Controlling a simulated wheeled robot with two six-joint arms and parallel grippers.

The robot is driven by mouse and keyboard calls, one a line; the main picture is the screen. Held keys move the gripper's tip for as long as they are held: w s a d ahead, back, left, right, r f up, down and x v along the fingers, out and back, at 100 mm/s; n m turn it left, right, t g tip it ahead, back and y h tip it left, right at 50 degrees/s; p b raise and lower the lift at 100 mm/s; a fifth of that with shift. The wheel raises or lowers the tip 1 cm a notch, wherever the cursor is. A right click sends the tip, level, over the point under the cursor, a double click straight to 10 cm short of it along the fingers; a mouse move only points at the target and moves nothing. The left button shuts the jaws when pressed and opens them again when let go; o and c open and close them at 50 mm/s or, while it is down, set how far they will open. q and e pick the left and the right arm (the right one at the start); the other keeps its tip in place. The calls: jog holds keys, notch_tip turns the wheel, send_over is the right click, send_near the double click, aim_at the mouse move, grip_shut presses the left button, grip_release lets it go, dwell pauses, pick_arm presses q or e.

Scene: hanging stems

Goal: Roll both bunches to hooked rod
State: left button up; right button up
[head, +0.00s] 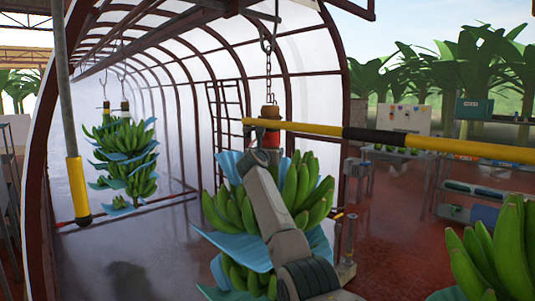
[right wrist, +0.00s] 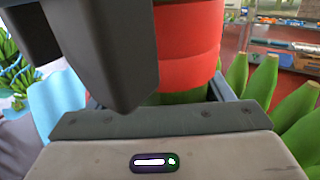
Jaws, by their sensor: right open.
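A banana bunch (head: 240,215) with blue sheets hangs from a chain (head: 268,75) in the middle of the head view. Its stem top (head: 270,112) is brown with a red band. My right gripper (head: 265,150) is at this stem; in the right wrist view the red-banded stem (right wrist: 187,45) stands between its open fingers. Another bunch (head: 125,150) hangs farther back at left, with two stem tops above it. A grey rod with a yellow sleeve (head: 77,190) hangs upright at the left. I cannot make out a hook on it. My left gripper is out of view.
Another bunch (head: 495,255) fills the lower right corner. Metal tables (head: 440,165) stand behind at right.

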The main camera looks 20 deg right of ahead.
jog(key=shift+s+a+f+b, duration=0.1)
jog(key=shift+s+a+b, duration=0.25)
jog(key=shift+b, duration=0.05)
jog(key=b+v, duration=0.4)
jog(key=v, duration=0.4)
jog(key=shift+s+a, duration=0.15)
jog(key=shift+s+a+b, duration=0.3)
jog(key=shift+s+a, duration=0.1)
jog(key=shift+s, duration=0.2)
